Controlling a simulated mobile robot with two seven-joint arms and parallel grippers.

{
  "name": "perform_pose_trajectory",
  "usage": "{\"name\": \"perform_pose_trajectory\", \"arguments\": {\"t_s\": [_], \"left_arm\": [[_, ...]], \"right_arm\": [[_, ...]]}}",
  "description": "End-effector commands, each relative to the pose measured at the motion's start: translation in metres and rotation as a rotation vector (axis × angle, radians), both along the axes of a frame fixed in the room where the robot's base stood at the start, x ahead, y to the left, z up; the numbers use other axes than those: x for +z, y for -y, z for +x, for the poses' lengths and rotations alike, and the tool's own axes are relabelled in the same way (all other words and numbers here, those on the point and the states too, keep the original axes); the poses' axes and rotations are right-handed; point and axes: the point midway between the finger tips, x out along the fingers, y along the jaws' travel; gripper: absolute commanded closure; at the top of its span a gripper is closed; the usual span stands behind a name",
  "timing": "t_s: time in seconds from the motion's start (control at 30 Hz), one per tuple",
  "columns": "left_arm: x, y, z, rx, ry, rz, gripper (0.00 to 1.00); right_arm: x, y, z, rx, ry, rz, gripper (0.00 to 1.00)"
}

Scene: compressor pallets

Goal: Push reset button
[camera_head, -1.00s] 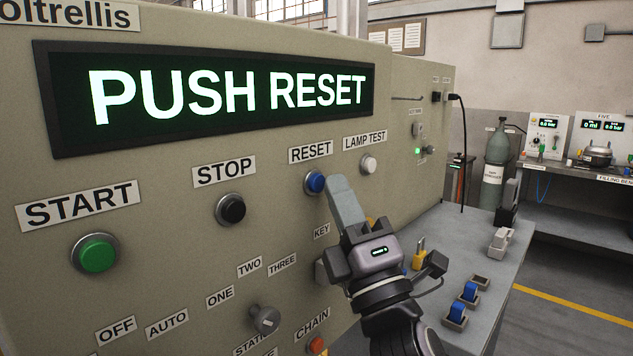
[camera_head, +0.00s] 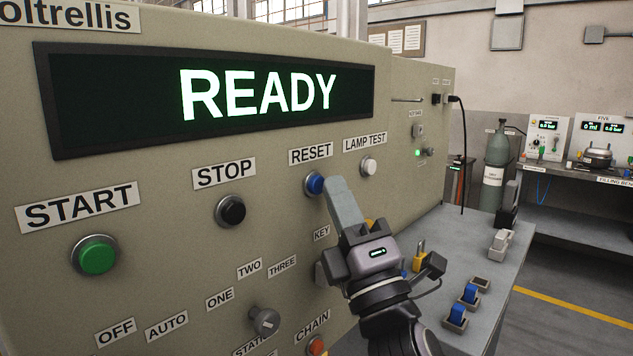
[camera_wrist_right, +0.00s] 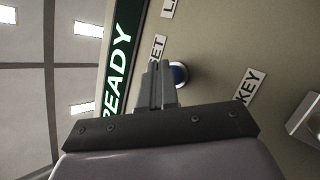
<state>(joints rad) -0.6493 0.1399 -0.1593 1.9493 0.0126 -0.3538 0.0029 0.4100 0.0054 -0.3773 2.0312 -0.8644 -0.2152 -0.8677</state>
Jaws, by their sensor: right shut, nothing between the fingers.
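The blue reset button (camera_head: 315,184) sits on the beige panel under the RESET label (camera_head: 311,154). In the right wrist view the button (camera_wrist_right: 180,74) shows partly behind the fingers. My right gripper (camera_head: 333,184) is shut and empty, its fingertips at the button's right edge; I cannot tell whether they touch it. In the wrist view the shut fingers (camera_wrist_right: 159,72) point at the panel beside the button. My left gripper is not in view.
The green START button (camera_head: 97,255), black STOP button (camera_head: 231,209) and white lamp test button (camera_head: 368,165) are on the same panel. A selector knob (camera_head: 264,320) is lower down. A grey bench (camera_head: 450,245) with blue parts in holders and a yellow padlock (camera_head: 420,258) lies right of my gripper.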

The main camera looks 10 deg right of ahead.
Motion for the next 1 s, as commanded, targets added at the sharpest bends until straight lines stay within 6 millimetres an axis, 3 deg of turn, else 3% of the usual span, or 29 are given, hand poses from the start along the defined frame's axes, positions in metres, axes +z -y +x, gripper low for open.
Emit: {"name": "perform_pose_trajectory", "arguments": {"t_s": [0.57, 1.0], "left_arm": [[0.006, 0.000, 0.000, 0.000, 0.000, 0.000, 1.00], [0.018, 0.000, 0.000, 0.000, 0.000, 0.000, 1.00]], "right_arm": [[0.000, 0.010, -0.012, 0.000, -0.001, 0.000, 1.00], [0.001, 0.036, -0.045, -0.001, -0.002, -0.001, 1.00]]}}
